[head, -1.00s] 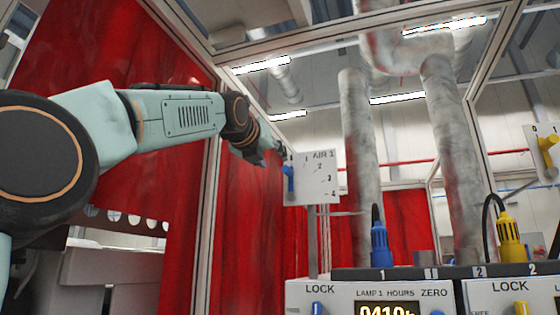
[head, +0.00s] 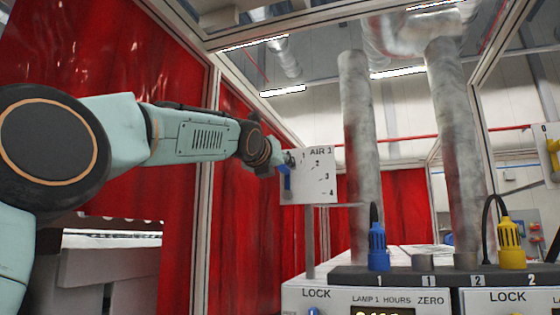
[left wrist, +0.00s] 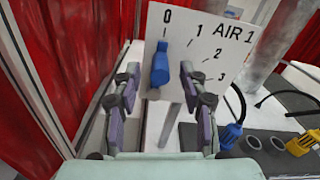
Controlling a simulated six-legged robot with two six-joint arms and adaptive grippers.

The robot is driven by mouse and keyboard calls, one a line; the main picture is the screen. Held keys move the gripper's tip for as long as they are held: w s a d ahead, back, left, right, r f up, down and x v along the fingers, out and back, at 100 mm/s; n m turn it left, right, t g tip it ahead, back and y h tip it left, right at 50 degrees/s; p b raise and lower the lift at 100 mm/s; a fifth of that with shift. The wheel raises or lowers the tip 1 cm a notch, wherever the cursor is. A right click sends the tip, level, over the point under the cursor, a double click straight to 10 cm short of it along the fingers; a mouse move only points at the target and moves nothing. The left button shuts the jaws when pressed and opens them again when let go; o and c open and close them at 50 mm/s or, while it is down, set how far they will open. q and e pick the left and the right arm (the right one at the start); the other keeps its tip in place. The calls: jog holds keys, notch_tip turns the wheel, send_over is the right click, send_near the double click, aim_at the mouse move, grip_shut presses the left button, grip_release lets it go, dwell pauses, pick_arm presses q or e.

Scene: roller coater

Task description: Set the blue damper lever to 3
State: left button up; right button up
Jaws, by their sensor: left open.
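The blue damper lever (head: 286,182) is on the white AIR 1 plate (head: 318,180) near the middle of the head view. In the left wrist view the blue lever (left wrist: 160,65) stands nearly upright, in line with the 0 mark; the marks 1, 2 and 3 fan out to the right on the plate (left wrist: 205,35). My left gripper (left wrist: 158,95) is open, with one finger on each side of the lever and visible gaps to it. In the head view the dark end of my left gripper (head: 284,162) is close to the plate and partly hides the lever's upper part.
Below the plate stands a control box with a dark top (head: 400,276), holding a blue plug (head: 377,247) and a yellow plug (head: 511,243) with cables. A yellow lever (head: 553,150) is at the right edge. Red curtains (head: 250,210) and a frame post (head: 208,200) lie beside my arm.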

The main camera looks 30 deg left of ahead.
pick_arm(q)
jog(key=shift+w, duration=0.35)
jog(key=shift+c, duration=1.2)
jog(key=shift+s+a, duration=0.15)
jog(key=c, duration=0.3)
grip_shut()
jog(key=shift+r, duration=0.1)
